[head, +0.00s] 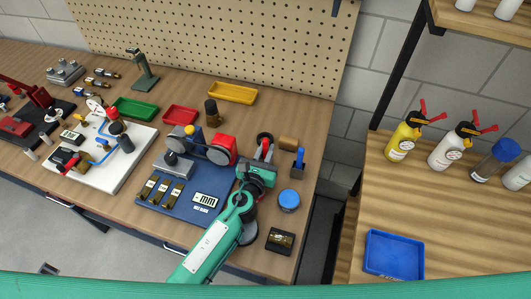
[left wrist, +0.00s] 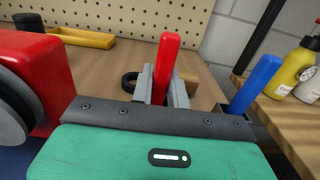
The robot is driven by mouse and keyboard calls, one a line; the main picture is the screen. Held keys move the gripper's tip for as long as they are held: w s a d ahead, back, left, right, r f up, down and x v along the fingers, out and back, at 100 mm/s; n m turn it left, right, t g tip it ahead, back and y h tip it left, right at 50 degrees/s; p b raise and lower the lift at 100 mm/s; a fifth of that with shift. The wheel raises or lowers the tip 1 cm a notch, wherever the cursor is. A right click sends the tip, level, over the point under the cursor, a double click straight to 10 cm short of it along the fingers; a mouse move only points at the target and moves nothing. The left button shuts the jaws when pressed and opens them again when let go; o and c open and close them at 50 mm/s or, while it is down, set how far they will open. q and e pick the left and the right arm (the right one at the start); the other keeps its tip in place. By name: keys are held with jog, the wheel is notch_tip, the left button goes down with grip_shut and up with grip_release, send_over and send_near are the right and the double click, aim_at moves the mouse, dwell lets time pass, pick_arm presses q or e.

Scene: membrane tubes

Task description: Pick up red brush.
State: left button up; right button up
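The red brush (left wrist: 166,62) shows its red handle upright in the middle of the left wrist view. My left gripper (left wrist: 163,90) has a grey finger close against each side of that handle and looks shut on it. In the head view the left gripper (head: 264,155) is over the right part of the bench, with a bit of red between its fingertips. The lower end of the red brush is hidden, so I cannot tell whether it is lifted. My right gripper is not in view.
A blue brush (left wrist: 256,82) stands close to the right of the gripper. A red and grey device (head: 215,149) is close on the left. A round blue-topped jar (head: 289,201) and a black box (head: 280,240) stand nearer the bench edge. A pegboard (head: 220,45) rises behind.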

pick_arm(q)
grip_shut()
jog(key=shift+r, duration=0.1)
